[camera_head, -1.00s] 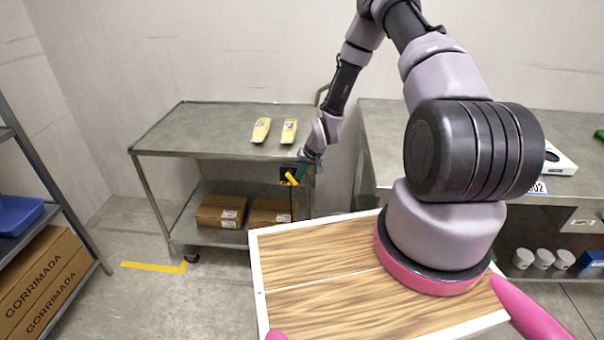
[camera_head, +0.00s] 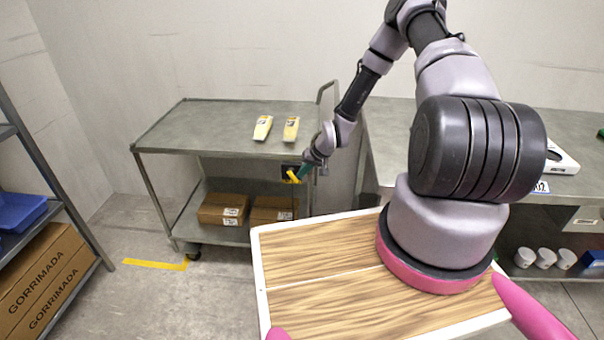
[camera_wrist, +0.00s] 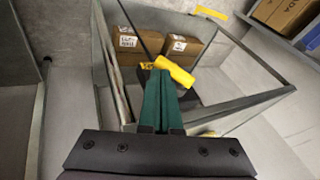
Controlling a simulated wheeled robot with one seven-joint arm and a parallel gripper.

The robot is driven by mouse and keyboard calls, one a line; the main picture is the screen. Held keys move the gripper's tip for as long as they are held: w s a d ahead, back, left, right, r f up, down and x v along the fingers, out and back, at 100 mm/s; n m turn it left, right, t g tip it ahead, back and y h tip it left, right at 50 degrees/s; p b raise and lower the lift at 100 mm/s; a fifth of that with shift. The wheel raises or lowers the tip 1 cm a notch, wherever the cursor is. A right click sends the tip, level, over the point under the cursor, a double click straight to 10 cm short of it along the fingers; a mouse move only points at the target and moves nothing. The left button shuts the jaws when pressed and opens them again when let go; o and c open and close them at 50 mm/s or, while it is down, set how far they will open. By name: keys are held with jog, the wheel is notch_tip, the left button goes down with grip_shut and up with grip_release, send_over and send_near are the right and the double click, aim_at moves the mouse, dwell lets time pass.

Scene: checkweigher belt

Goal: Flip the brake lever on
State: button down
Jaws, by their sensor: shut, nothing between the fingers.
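The yellow brake lever (camera_head: 293,178) sits on a dark mount (camera_head: 288,168) at the right end of the grey cart (camera_head: 222,151), just under its top shelf. In the wrist view the lever (camera_wrist: 175,75) is a yellow bar that slants down to the right, close beyond my fingertips. My gripper (camera_head: 302,174) has green fingers, pressed together with nothing between them, and they also show in the wrist view (camera_wrist: 159,78). The fingertips are at or very near the lever; I cannot tell whether they touch it. The tips partly cover the lever's mount.
Two yellow-and-white packs (camera_head: 263,128) lie on the cart's top. Brown boxes (camera_head: 223,209) stand on its lower shelf. A metal counter (camera_head: 385,150) stands right of the cart. A rack (camera_head: 50,195) with boxes and a blue bin stands at the left.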

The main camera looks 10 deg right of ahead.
jog(key=shift+d+f+y, duration=0.1)
jog(key=shift+f+y, duration=0.1)
jog(key=shift+y, duration=0.2)
jog(key=shift+a+f+t+y, duration=0.25)
jog(key=shift+f+t+y, duration=0.55)
jog(key=shift+f+y, duration=0.6)
jog(key=shift+w+a+m, duration=0.1)
jog(key=shift+m, duration=0.2)
dwell(1.1)
jog(key=v, duration=1.1)
jog(key=shift+f, duration=0.15)
